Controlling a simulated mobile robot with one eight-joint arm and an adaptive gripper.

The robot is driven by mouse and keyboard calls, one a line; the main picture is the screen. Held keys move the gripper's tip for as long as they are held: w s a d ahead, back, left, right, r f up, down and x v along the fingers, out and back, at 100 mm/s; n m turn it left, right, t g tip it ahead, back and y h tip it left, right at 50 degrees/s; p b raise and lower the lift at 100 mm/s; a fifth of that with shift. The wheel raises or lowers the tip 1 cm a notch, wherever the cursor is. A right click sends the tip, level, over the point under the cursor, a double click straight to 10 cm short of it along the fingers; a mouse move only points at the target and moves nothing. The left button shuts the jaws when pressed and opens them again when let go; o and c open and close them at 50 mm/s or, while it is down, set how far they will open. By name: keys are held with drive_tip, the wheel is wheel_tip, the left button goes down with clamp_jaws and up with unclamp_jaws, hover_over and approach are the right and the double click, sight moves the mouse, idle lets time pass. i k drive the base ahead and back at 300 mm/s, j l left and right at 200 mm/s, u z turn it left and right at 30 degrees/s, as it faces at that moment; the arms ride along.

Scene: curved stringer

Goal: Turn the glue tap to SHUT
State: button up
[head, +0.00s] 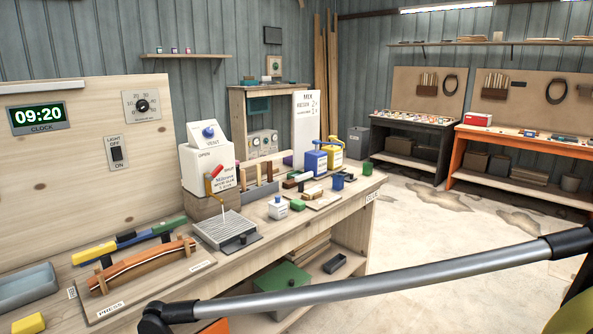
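The glue tap (210,186) is on the front of a white container (203,158) on the bench. It has a yellow body and a small red lever (217,171). OPEN is printed at the container's upper left, and a smaller word, likely SHUT, is at the right near the lever. The lever slants up to the right; its exact setting is too small to tell. A thin pale line, apparently glue, runs down from the tap toward a grated tray (228,231). My gripper is not in view; only grey arm links cross the lower right.
A blue knob marked VENT (209,132) tops the container. A clamped curved strip (143,264) lies at the front left. A white bottle (278,208), a blue can (316,162) and a yellow can (331,148) stand to the right. Open floor (430,225) lies right of the bench.

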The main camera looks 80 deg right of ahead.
sight(209, 177)
drive_tip(key=z, duration=2.2)
drive_tip(key=i+l+z, duration=0.1)
drive_tip(key=i+l, duration=0.25)
drive_tip(key=i+l+z, duration=0.15)
drive_tip(key=i+l, duration=0.2)
drive_tip(key=i, duration=0.15)
